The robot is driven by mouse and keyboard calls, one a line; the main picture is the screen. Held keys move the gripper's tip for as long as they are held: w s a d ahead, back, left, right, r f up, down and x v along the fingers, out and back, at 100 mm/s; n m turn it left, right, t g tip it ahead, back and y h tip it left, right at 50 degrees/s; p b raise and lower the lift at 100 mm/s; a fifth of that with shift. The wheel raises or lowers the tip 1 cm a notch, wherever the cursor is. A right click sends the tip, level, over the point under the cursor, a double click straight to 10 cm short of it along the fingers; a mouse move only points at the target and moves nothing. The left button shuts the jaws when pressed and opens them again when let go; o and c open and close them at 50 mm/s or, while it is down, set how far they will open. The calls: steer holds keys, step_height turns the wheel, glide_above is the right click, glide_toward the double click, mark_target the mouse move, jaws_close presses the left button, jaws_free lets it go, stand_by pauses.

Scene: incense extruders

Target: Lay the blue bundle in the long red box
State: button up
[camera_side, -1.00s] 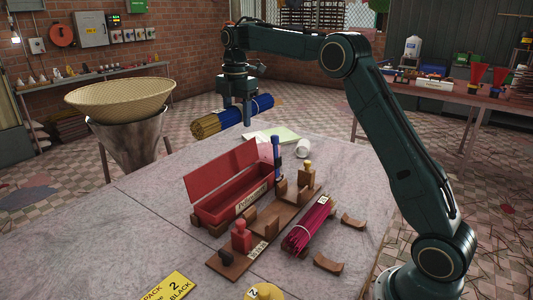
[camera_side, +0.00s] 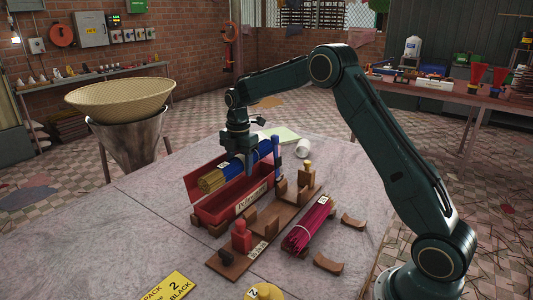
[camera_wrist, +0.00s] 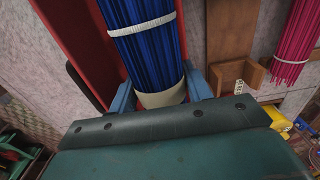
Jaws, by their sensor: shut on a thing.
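The blue bundle (camera_side: 238,168), blue sticks with tan ends, is held by my gripper (camera_side: 240,163) just above the long red box. In the wrist view the blue bundle (camera_wrist: 150,50) lies between the two fingers of my gripper (camera_wrist: 160,90), with white bands around it. The long red box (camera_side: 232,207) stands open on the table with its lid raised at the back left. The bundle runs roughly along the box's length. Its tan end is over the box's near part. I cannot tell whether it touches the box. The lid is partly hidden behind the bundle.
A wooden rack (camera_side: 270,222) with stamp-like pieces stands right of the box, with a blue upright piece (camera_side: 276,150) near the box's far end. A magenta bundle (camera_side: 308,224) lies on the right. A yellow card (camera_side: 167,288) is in front. The left tabletop is clear.

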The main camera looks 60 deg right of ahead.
mark_target(240, 155)
steer(key=shift+f, duration=1.8)
steer(key=o, duration=0.9)
steer(key=shift+o, duration=0.2)
steer(key=shift+f, duration=0.1)
steer(key=shift+r, duration=4.1)
